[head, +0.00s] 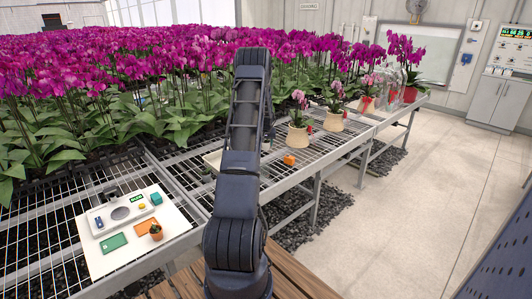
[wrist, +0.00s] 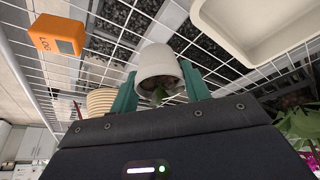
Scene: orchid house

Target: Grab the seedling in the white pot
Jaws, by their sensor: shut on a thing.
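The white pot (wrist: 157,62) is between the two teal fingers of my gripper (wrist: 158,74) in the wrist view, with one finger against each side. The gripper is shut on the pot. Small green leaves of the seedling (wrist: 158,96) show at the pot's edge nearest the wrist; the rest of the plant is hidden by the pot and gripper. The wire-mesh bench (wrist: 110,50) lies behind the pot; I cannot tell whether the pot touches it. In the head view my arm hides the gripper and the pot.
An orange box (head: 289,159) stands on the mesh bench and also shows in the wrist view (wrist: 57,35). A white tray (wrist: 250,45) is on the other side of the pot. Potted orchids (head: 297,135) stand farther back. A white board (head: 135,232) with small items lies left.

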